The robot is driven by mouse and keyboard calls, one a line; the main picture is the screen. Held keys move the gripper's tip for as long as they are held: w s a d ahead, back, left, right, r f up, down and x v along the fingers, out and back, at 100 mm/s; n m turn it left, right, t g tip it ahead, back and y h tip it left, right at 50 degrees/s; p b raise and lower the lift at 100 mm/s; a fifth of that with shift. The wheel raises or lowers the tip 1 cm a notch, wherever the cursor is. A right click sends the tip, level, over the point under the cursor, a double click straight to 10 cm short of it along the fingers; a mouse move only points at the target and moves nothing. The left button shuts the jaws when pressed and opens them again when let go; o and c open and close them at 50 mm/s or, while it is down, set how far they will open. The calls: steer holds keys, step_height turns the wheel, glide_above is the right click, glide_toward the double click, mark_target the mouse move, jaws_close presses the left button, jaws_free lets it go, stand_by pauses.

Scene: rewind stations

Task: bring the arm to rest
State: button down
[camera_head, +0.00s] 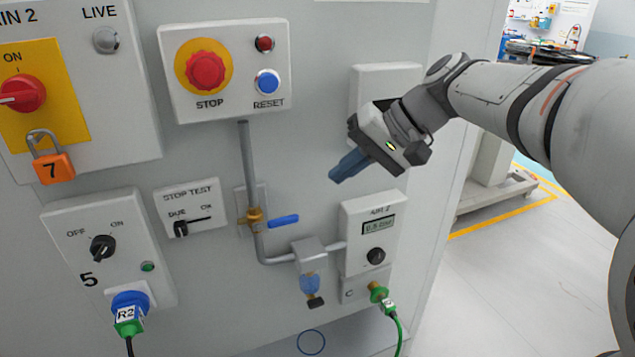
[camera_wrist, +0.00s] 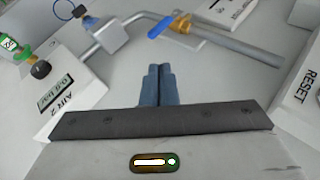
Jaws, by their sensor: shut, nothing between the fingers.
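My gripper (camera_head: 338,175) is in front of the grey panel, above the AIR 2 box (camera_head: 358,257) and right of the pipe with the blue valve lever (camera_head: 283,221). Its blue fingers are shut together with nothing between them. They point down and to the left in the head view. In the wrist view the closed fingers (camera_wrist: 158,72) stand at the centre, apart from the panel fittings. My arm reaches in from the right side of the head view.
The STOP and RESET box (camera_head: 188,105) is up and left of my gripper. A white plate (camera_head: 378,76) is partly hidden behind my wrist. The regulator (camera_head: 310,283) and a green hose (camera_head: 400,335) are below. Open floor (camera_head: 515,285) lies to the right of the panel.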

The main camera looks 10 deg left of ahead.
steer(key=shift+w+d+r, duration=0.1)
steer(key=shift+d+r, duration=0.3)
steer(key=shift+d, duration=0.35)
steer(key=s+d+f+m+t+h, duration=0.2)
steer(key=s+d+f+h, duration=0.6)
steer(key=s+d+f, duration=0.7)
step_height(320, 180, down, 3)
steer(key=d, duration=0.2)
steer(key=shift+d+f+h+p, duration=0.2)
steer(key=shift+d+h+p, duration=0.1)
steer(key=shift+d+h, duration=0.1)
steer(key=shift+s, duration=0.1)
